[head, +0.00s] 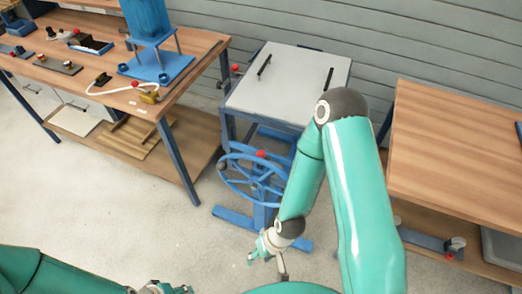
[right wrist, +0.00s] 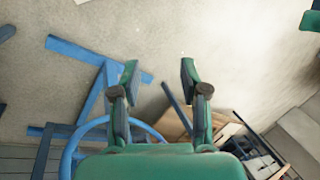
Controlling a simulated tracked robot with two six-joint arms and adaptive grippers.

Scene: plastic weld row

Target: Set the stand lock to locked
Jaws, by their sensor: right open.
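The stand (head: 290,85) has a pale grey top on a blue frame, with black bar handles on the top. A small red-knobbed lever (head: 235,69) sits at its left side; I cannot tell whether it is the stand lock or how it is set. A blue handwheel (head: 232,180) with a red knob (head: 261,154) is below the top; part of the wheel shows in the right wrist view (right wrist: 70,155). My right gripper (head: 268,256) is open and empty, pointing down in front of the stand's foot (right wrist: 75,50). My left gripper (head: 165,289) is cut off at the bottom edge.
A wooden workbench (head: 200,45) with a blue press (head: 157,65) and small tools stands at the left. Another wooden table (head: 455,140) stands at the right. My right arm covers part of the stand. The floor (head: 110,200) in front is clear.

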